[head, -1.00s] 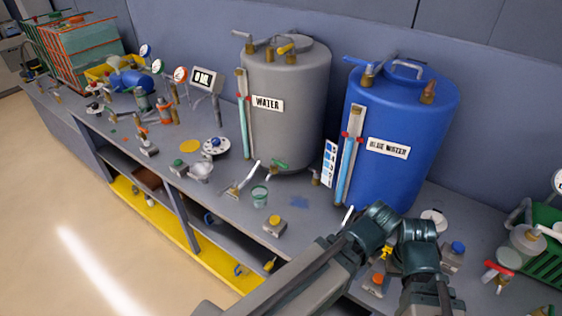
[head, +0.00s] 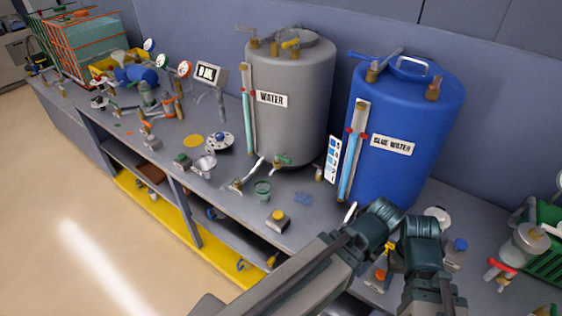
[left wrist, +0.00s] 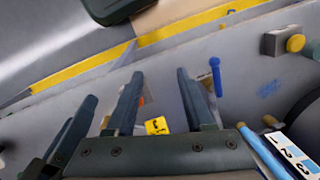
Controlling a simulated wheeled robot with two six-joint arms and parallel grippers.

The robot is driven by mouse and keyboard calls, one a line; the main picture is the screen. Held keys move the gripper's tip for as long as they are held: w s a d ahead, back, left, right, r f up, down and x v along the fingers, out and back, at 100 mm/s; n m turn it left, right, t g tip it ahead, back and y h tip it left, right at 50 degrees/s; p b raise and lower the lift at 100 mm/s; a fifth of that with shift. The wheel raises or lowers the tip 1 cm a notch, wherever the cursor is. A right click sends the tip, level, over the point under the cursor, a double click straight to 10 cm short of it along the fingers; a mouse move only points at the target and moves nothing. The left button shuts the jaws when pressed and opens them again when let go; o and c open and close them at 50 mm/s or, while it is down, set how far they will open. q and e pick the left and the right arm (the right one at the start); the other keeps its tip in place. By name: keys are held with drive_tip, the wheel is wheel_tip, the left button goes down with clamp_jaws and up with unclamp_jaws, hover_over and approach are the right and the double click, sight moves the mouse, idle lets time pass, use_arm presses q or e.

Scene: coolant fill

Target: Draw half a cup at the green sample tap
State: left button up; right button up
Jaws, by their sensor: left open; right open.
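The green-levered sample tap (head: 284,160) is low on the front of the grey water tank (head: 300,75). A small green-tinted clear cup (head: 262,188) stands upright on the bench, in front of the tap and a little left of it. I cannot tell its fill level. My left gripper (left wrist: 158,85) is open in the left wrist view, with nothing seen held between its fingers. The cup does not show in that view. My right gripper is low in the head view, well right of the cup; its fingers are not distinct there.
A blue tank (head: 420,110) with a sight glass stands right of the grey one. A box with a yellow button (head: 278,220) sits near the bench front edge; it also shows in the left wrist view (left wrist: 295,43).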

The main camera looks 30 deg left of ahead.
idle(0.4)
use_arm(q)
wheel_tip(320, 180, up, 14)
drive_tip(key=n+t+h+p, duration=0.1)
drive_tip(key=n+t+p, duration=0.1)
drive_tip(key=n+p, duration=1.55)
hover_over(284, 159)
drive_tip(key=s+b, duration=0.3)
drive_tip(key=b, duration=0.1)
drive_tip(key=n, duration=0.3)
drive_tip(key=shift+w+a+n, duration=0.15)
drive_tip(key=shift+w+n, duration=0.05)
drive_tip(key=shift+n, duration=0.05)
drive_tip(key=shift+f, duration=0.15)
drive_tip(key=w+f+b, duration=0.1)
drive_tip(key=f+b, duration=0.8)
drive_tip(key=w+f+b, duration=0.1)
drive_tip(key=f+b, duration=0.3)
drive_tip(key=shift+w+f, duration=0.2)
drive_tip(key=shift+w, duration=0.15)
